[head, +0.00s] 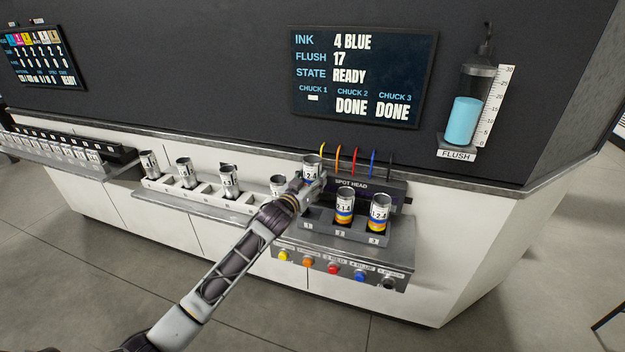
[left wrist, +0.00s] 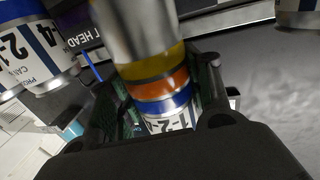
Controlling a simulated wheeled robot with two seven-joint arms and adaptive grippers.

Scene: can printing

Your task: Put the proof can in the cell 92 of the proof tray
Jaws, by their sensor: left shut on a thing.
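My left gripper (head: 312,180) is shut on a printed can (head: 311,164), held above and behind the chuck 1 place of the spot head station (head: 340,235). In the left wrist view this can (left wrist: 152,75) shows yellow, orange and blue bands and a partly hidden label between the fingers (left wrist: 155,110). Two similar banded cans stand in chuck 2 (head: 345,207) and chuck 3 (head: 379,213). Their white labels also show in the left wrist view (left wrist: 45,55). I cannot make out a cell marked 92. My right gripper is not in view.
A white rack (head: 205,198) with several plain cans and some empty places stands left of the station. A long tray (head: 60,155) with several cans lies at the far left. The screen (head: 362,78) reads chuck 2 and 3 DONE, state READY. Coloured buttons (head: 333,268) line the station's front.

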